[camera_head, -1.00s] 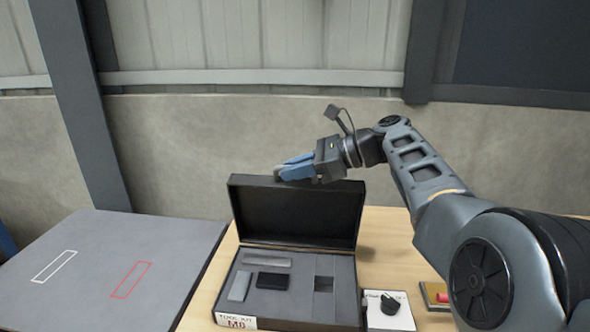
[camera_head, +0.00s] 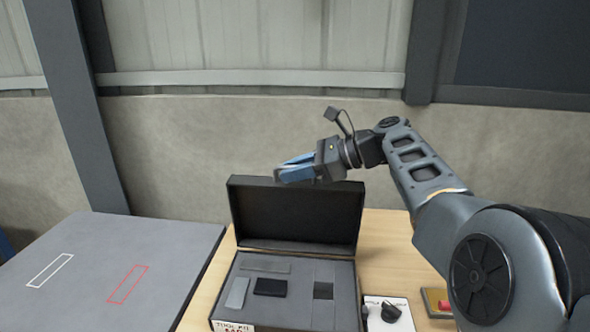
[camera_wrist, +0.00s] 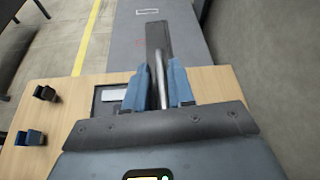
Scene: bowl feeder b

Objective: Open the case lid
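The case (camera_head: 293,308) stands on the wooden table in the head view with its dark lid (camera_head: 297,212) raised to about upright, inner side showing. Whether the fingers clamp anything is unclear.
A grey surface (camera_head: 110,290) with white and red outlines lies left of the wooden table (camera_head: 383,240). A concrete wall (camera_head: 200,150) stands behind.

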